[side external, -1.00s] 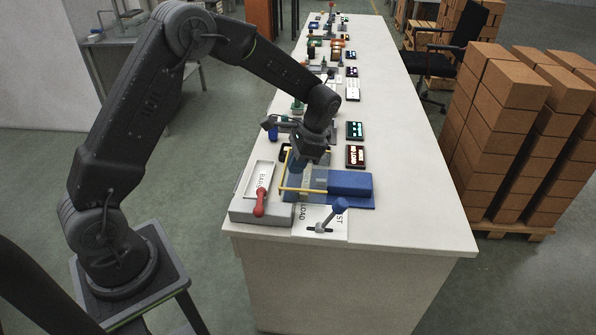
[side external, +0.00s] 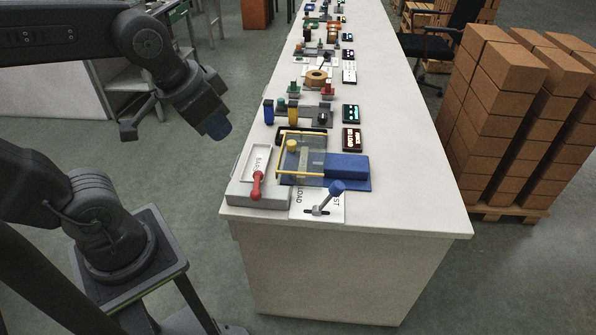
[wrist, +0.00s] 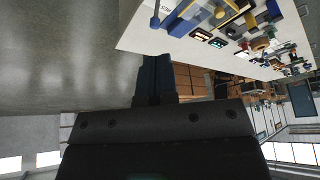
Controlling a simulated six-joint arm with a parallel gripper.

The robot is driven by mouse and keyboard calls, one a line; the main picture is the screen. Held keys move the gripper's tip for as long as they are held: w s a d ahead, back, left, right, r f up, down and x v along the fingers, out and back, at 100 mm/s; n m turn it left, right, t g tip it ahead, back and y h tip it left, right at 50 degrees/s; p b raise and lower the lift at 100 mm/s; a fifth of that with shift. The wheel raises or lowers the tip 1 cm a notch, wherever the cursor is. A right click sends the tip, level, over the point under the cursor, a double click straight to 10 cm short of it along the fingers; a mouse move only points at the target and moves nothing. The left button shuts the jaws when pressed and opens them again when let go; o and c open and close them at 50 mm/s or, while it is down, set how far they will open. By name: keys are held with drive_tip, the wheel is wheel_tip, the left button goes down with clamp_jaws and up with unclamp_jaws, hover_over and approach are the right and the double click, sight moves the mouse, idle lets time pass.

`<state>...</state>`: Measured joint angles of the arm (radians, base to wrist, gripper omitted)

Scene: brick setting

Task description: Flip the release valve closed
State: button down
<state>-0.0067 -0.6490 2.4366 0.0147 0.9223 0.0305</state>
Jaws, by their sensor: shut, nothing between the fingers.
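No part is clearly marked as the release valve, so I cannot tell which it is. A red-handled lever (side external: 257,185) stands on a grey box (side external: 240,191) with a white plate reading "BAR" at the near left of the bench.
The white bench (side external: 405,200) runs back with several small devices and dark displays on it. Coloured posts (side external: 292,113) stand behind the guard. Stacked brown blocks (side external: 510,110) on a pallet stand right of the bench. Open floor lies left.

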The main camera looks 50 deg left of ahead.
drive_tip(key=shift+s+d, duration=0.15)
drive_tip(key=shift+s, duration=0.45)
drive_tip(key=c, duration=1.7)
unclamp_jaws()
drive_tip(key=shift+s+t, duration=0.15)
drive_tip(key=shift+t, duration=0.15)
drive_tip(key=shift+c, duration=0.2)
drive_tip(key=shift+o, duration=0.7)
drive_tip(key=shift+w+f+n, duration=0.2)
drive_tip(key=shift+n, duration=0.2)
drive_tip(key=o, duration=0.5)
drive_tip(key=w+a+f+n+g, duration=0.1)
drive_tip(key=w+a+f, duration=0.1)
drive_tip(key=w, duration=0.1)
drive_tip(key=w+a+f+n+g, duration=0.1)
drive_tip(key=w+a+f+n, duration=0.1)
drive_tip(key=w, duration=0.1)
drive_tip(key=w+a+f+n+g, duration=0.1)
drive_tip(key=w+a+f+n, duration=0.1)
drive_tip(key=w, duration=0.1)
drive_tip(key=shift+a, duration=0.1)
drive_tip(key=n+g, duration=0.3)
drive_tip(key=n, duration=0.2)
hover_over(257, 182)
wheel_tip(257, 182, down, 11)
wheel_tip(257, 182, down, 13)
drive_tip(key=shift+r, duration=0.1)
